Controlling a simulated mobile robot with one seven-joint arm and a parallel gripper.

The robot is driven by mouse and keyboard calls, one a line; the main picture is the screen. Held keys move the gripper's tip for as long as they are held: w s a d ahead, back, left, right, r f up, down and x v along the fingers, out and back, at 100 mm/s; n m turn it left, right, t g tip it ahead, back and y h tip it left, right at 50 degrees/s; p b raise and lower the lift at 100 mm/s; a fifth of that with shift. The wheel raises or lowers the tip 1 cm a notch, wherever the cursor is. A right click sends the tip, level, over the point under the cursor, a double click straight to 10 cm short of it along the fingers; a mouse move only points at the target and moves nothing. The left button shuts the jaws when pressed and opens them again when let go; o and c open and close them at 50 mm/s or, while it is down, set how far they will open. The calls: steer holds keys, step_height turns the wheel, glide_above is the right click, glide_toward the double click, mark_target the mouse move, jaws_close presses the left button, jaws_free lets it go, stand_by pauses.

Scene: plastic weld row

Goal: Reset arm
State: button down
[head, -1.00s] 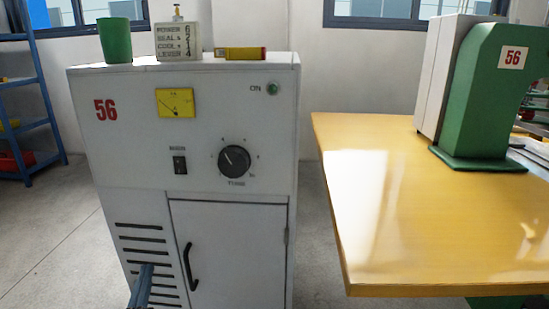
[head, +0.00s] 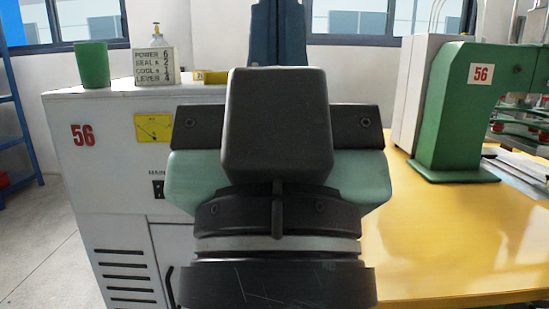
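My gripper (head: 279,25) is raised large in the middle of the head view, seen from its wrist side. Its two dark blue fingers point up past the black block and lie side by side, with no clear gap and nothing seen between them. The fingertips run up to the top edge of the picture. My gripper's body hides the right part of the grey cabinet marked 56 (head: 105,200) and part of the yellow table (head: 430,235).
On the cabinet top stand a green cup (head: 92,65) and a lettered block (head: 156,66); a yellow item (head: 211,76) lies partly hidden. A green machine marked 56 (head: 450,110) stands on the table. A blue shelf (head: 15,130) is at the left. The table's near part is bare.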

step_height(320, 180, up, 32)
steer(key=p, duration=3)
steer(key=shift+a+r, duration=0.2)
steer(key=shift+r, duration=0.05)
steer(key=shift+w+f, duration=0.1)
